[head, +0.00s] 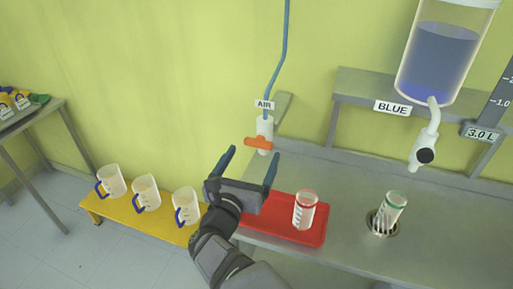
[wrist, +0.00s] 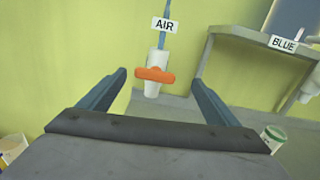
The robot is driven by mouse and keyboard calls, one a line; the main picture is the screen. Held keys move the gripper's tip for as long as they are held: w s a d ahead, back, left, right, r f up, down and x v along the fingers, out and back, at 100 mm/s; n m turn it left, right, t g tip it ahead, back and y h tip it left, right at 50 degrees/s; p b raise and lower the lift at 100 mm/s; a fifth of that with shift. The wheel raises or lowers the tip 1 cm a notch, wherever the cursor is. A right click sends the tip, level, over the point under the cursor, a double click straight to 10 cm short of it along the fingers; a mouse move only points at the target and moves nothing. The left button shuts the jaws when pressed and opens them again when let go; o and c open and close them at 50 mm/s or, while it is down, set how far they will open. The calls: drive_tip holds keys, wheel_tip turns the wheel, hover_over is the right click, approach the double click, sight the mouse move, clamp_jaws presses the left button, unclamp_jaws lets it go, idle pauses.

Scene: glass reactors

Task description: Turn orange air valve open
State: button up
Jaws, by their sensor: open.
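The orange air valve handle (head: 258,142) sits crosswise on a white valve body (head: 265,127) under the AIR label (head: 264,104). A blue hose runs up from it. In the wrist view the orange handle (wrist: 154,75) lies about level across the white body (wrist: 152,87), ahead of and between my fingers. My gripper (head: 252,165) is open and empty, with its two blue fingers pointing toward the valve. The fingertips are short of the handle and do not appear to touch it. The valve is not hidden in either view.
A red tray (head: 262,222) with a clear cup (head: 305,209) is on the grey bench, close to my gripper. A green-rimmed cup (head: 391,208) stands at a drain below the blue-liquid tank (head: 443,50). Several jugs (head: 146,193) stand on a yellow bench (head: 158,225) at left.

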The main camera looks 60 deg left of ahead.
sight(257, 145)
drive_tip(key=shift+w+a+f+m+p, duration=0.2)
drive_tip(key=shift+w+a+f+p, duration=0.1)
drive_tip(key=shift+w+a+p, duration=0.4)
drive_tip(key=shift+w+a+f+m+p, duration=0.25)
drive_tip(key=shift+a+p, duration=0.25)
drive_tip(key=shift+a, duration=0.35)
drive_tip(key=shift+p+x, duration=0.4)
drive_tip(key=shift+x, duration=0.85)
drive_tip(key=shift+f, duration=0.1)
drive_tip(key=c, duration=1.1)
drive_tip(key=shift+o, duration=0.2)
